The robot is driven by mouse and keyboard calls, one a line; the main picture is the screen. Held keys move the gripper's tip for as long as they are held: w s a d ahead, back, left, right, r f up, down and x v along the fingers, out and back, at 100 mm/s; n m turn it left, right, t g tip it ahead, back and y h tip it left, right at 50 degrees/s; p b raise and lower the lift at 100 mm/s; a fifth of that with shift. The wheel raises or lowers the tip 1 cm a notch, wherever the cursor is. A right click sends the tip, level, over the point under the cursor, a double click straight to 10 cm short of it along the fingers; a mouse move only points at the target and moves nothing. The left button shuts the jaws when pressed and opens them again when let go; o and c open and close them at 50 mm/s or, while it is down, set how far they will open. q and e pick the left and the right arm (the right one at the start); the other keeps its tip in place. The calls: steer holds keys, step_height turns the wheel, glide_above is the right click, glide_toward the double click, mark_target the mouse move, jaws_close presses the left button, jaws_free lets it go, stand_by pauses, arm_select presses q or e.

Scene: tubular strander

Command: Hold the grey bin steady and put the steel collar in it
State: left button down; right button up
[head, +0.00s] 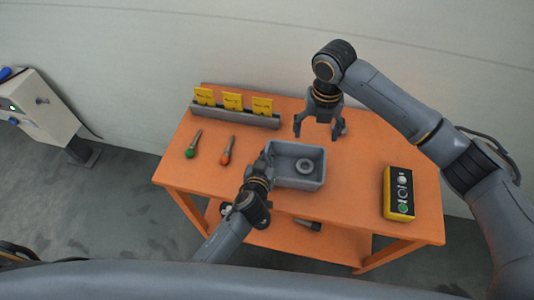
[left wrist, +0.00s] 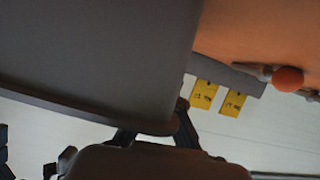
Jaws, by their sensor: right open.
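The grey bin (head: 318,182) stands on the orange table, and its wall fills much of the left wrist view (left wrist: 90,50). The steel collar (head: 304,166), a small grey ring, lies inside the bin on its floor. My left gripper (head: 265,162) is at the bin's left wall. Its fingers show at the bin's rim in the left wrist view (left wrist: 158,130) and appear shut on that wall, though the contact is partly hidden. My right gripper (head: 316,131) is open and empty, above and just behind the bin, with its fingers pointing down.
The orange table (head: 355,215) carries a green-handled tool (head: 191,151), an orange-handled tool (head: 225,156), a grey rack (head: 236,116) with yellow cards at the back left, and a yellow button box (head: 399,193) at right. The table between bin and button box is clear.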

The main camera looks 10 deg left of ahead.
arm_select(q)
steer(key=c, duration=1.4)
jaws_free()
steer(key=shift+c, duration=0.2)
steer(key=shift+s, duration=0.1)
steer(key=d+v, duration=0.1)
steer(key=v, duration=1)
steer(key=shift+s+a+r, duration=0.25)
steer(key=shift+s+a, duration=0.1)
steer(key=shift+a, duration=0.15)
